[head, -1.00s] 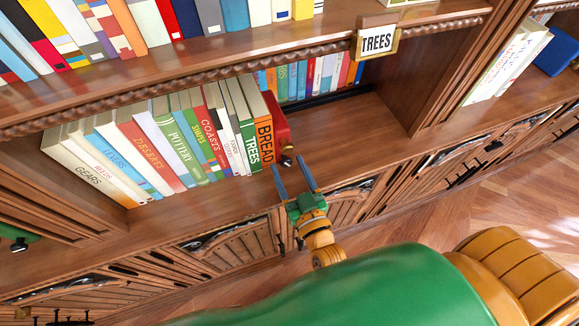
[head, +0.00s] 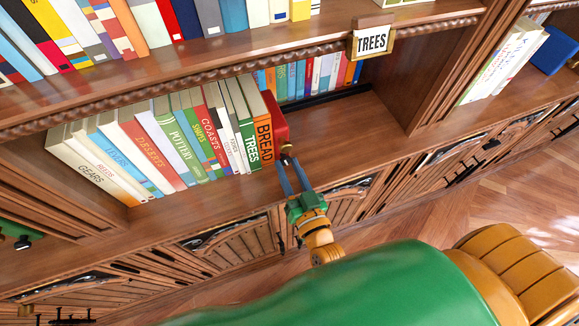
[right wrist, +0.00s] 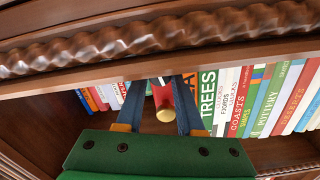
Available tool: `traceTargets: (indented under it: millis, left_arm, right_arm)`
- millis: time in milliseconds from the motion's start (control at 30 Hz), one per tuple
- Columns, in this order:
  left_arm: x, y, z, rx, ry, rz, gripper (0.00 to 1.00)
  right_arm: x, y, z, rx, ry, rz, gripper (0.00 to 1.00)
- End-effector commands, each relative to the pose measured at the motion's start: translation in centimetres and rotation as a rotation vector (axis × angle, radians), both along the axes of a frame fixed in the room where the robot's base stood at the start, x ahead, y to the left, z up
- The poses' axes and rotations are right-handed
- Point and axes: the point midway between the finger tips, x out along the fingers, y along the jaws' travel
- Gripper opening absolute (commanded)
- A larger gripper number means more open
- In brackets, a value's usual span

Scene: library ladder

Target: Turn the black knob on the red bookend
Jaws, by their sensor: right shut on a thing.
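The red bookend (head: 277,122) stands on the lower shelf against the right end of the book row, beside the orange-spined BREAD book (head: 264,142). Its knob (head: 287,149) faces the front of the shelf, largely hidden by my fingers in the head view. In the right wrist view, a round brass-coloured knob end (right wrist: 166,114) shows between the fingers, with the red bookend (right wrist: 162,96) behind it. My right gripper (head: 293,162) reaches in from the front, its two blue fingers shut on the knob. My left gripper is out of view.
Several upright books (head: 175,150) fill the shelf left of the bookend. The shelf to its right (head: 350,128) is bare in front. A twisted wooden trim (head: 200,98) and a TREES sign (head: 371,40) are above. A green object with a black part (head: 22,242) shows far left.

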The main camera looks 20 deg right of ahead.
Motion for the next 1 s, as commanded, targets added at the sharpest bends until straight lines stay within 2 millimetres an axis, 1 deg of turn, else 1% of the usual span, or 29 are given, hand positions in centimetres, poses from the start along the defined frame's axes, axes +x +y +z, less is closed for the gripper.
traceTargets:
  millis: [200,400,667,1000]
  left_arm:
    - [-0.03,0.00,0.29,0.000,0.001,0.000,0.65]
    - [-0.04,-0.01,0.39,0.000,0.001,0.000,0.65]
    - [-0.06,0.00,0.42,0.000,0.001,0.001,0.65]
    - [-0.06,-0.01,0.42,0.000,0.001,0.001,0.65]
  right_arm:
    - [0.00,0.07,0.03,0.133,0.006,0.003,0.00]
    - [-0.01,0.06,-0.03,0.220,0.009,0.002,0.00]
    - [-0.02,0.06,-0.06,0.268,0.011,0.001,0.00]
    - [-0.02,0.08,-0.06,0.271,0.011,0.001,0.00]
